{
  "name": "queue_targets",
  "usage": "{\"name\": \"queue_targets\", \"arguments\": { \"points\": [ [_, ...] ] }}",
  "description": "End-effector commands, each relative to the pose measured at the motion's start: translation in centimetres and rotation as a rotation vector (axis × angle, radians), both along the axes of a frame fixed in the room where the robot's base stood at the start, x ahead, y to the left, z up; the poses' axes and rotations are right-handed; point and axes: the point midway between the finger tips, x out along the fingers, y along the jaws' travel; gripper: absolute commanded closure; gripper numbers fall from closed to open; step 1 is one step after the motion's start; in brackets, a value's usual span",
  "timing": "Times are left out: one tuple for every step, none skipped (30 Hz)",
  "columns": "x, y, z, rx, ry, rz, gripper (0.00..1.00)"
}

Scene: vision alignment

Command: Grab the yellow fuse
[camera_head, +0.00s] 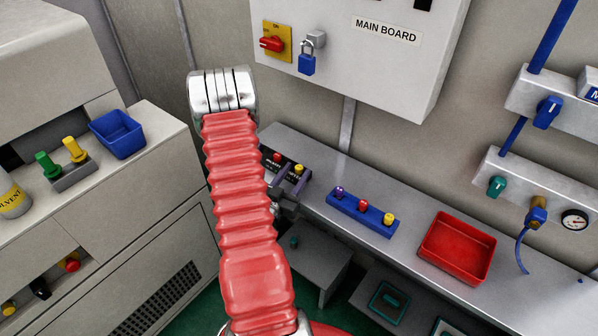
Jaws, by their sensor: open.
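A small yellow fuse (299,169) stands at the right end of a dark labelled block (291,159) on the grey workbench. A red fuse (277,157) stands at the left end of the same block. My gripper (294,178) is open, its two dark fingers reaching over the front of the block close to the yellow fuse. I cannot tell whether the fuse is between the fingertips. Another yellow piece (388,218) stands on a blue block (361,215) to the right, with a red and a purple one. My red-sleeved arm hides part of the bench.
A red tray (457,248) lies on the bench at the right and looks empty. A wall cabinet (375,62) with a blue padlock (307,62) hangs above. A machine with a blue bin (118,134) stands left. The bench between blue block and tray is clear.

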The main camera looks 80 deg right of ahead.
Motion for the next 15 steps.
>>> {"name": "queue_targets", "arguments": {
  "points": [
    [-0.17, -0.51, 0.04, -0.001, -0.001, -0.002, 0.58],
    [-0.20, -0.69, 0.04, -0.001, -0.001, -0.002, 0.58],
    [-0.22, -0.84, 0.04, -0.001, 0.000, -0.001, 0.58],
    [-0.22, -0.91, 0.04, -0.001, 0.001, -0.001, 0.58],
    [-0.20, -0.94, 0.04, -0.001, 0.001, 0.000, 0.58],
    [-0.20, -0.95, 0.04, -0.001, 0.001, 0.000, 0.58],
    [-0.18, -0.94, 0.04, -0.001, 0.001, 0.000, 0.58],
    [-0.18, -0.93, 0.04, -0.001, 0.001, 0.001, 0.58],
    [-0.18, -0.92, 0.04, -0.001, 0.001, 0.001, 0.58],
    [-0.18, -0.92, 0.04, -0.001, 0.001, 0.000, 0.58],
    [-0.18, -0.92, 0.04, -0.001, 0.001, 0.000, 0.58],
    [-0.18, -0.93, 0.04, -0.001, 0.001, 0.000, 0.58],
    [-0.20, -0.97, 0.04, -0.001, 0.001, 0.000, 0.58],
    [-0.22, -1.05, 0.05, -0.001, 0.000, 0.000, 0.58],
    [-0.29, -1.23, 0.07, -0.001, 0.000, 0.000, 0.58]
  ]
}}
